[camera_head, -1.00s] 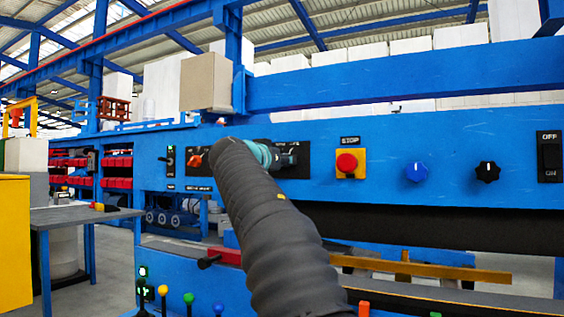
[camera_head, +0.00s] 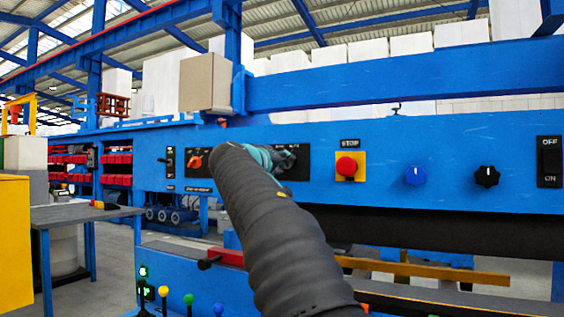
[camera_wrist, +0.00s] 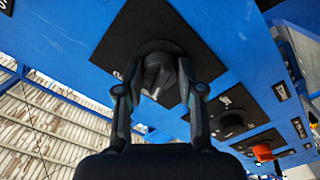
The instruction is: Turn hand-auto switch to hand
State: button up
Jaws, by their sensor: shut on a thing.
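The hand-auto switch is a black rotary knob (camera_wrist: 158,72) on a black square plate (camera_wrist: 145,32), seen close in the wrist view. My gripper (camera_wrist: 160,80) has one finger on each side of the knob and is shut on it. In the head view the switch's black plate (camera_head: 298,168) shows just right of my wrist, with a label ending in what looks like "AUTO" (camera_head: 286,147). There my arm and gripper hide the knob, so its pointing direction cannot be told.
Another black knob (camera_wrist: 232,122) and an orange-red switch (camera_wrist: 263,152) sit beside it. In the head view a red stop button (camera_head: 347,166), a blue knob (camera_head: 416,174), a black knob (camera_head: 487,175) and an off/on rocker (camera_head: 549,162) line the blue panel to the right.

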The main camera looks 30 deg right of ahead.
jog(key=shift+n, duration=0.6)
jog(key=o, duration=1.1)
jog(key=shift+o, duration=0.2)
jog(key=v, duration=1.2)
jog(key=shift+d, duration=0.1)
